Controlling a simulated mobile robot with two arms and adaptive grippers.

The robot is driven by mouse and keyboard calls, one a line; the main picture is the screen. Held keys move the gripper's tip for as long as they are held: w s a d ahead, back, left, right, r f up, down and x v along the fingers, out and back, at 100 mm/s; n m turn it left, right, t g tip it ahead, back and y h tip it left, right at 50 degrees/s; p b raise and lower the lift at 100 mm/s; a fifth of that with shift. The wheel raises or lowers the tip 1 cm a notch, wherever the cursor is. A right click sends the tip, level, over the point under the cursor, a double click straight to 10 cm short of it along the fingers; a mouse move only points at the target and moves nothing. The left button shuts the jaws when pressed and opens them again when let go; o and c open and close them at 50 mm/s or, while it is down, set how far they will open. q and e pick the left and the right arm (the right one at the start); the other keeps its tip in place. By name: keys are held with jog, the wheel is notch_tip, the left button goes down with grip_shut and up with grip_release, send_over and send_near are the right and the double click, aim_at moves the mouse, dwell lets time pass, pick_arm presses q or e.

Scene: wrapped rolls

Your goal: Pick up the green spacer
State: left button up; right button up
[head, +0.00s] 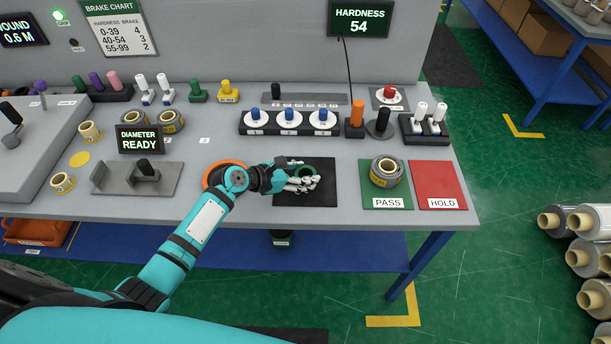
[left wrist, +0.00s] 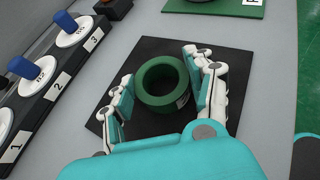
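The green spacer (left wrist: 160,104), a thick ring with an open hole, lies on the black mat (left wrist: 118,128). In the head view the spacer (head: 306,167) is partly covered by my fingers, on the black mat (head: 325,196). My left gripper (left wrist: 158,66) is open, with one finger on each side of the spacer. A small gap shows at the left finger; the right finger is very close, and I cannot tell whether it touches. My left gripper also shows in the head view (head: 307,173). My right gripper is not in view.
A green PASS mat (head: 387,200) with a wrapped roll (head: 386,172) and a red HOLD mat (head: 440,185) lie to the right. An orange ring (head: 211,176) is beside my left wrist. A black rack with blue-knobbed dials (head: 290,131) stands behind. A grey fixture (head: 120,182) stands left.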

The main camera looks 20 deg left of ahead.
pick_arm(q)
jog(key=shift+c, duration=1.4)
jog(key=shift+r, duration=0.1)
